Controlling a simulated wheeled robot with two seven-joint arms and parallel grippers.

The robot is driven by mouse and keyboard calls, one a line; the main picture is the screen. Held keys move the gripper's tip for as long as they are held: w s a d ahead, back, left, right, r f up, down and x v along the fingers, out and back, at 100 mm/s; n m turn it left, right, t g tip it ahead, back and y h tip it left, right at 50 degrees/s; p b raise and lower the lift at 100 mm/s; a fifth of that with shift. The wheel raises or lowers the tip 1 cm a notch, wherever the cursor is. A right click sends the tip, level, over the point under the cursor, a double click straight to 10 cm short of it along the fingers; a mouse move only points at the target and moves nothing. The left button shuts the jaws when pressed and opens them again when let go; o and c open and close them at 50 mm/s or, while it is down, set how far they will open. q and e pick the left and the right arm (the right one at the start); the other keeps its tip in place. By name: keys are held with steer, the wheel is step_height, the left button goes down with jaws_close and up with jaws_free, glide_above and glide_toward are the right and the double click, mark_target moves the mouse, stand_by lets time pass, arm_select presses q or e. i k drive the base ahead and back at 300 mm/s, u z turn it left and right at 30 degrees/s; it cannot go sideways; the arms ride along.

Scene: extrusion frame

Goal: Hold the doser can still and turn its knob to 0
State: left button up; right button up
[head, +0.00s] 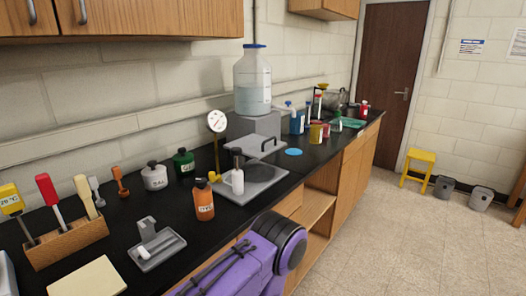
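No can is clearly marked as the doser can. A pale can (154,177) with a dark knob-like top and a small label stands upright on the black counter, left of centre. A green can (184,161) with a dark top stands just behind it to the right. An orange bottle (204,200) with a dark cap stands nearer the front edge. No dial setting is readable on any of them. Neither of my grippers shows; only a purple and black link of my arm is at the bottom centre.
A wooden block (68,243) with coloured-handled tools, a grey tray (157,249) and a pale board (87,279) lie on the left counter. A yellow stool (418,168) stands on open floor.

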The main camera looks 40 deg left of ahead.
mark_target(202, 183)
steer(key=z, duration=0.25)
steer(key=i, duration=2.4)
steer(key=u, duration=4)
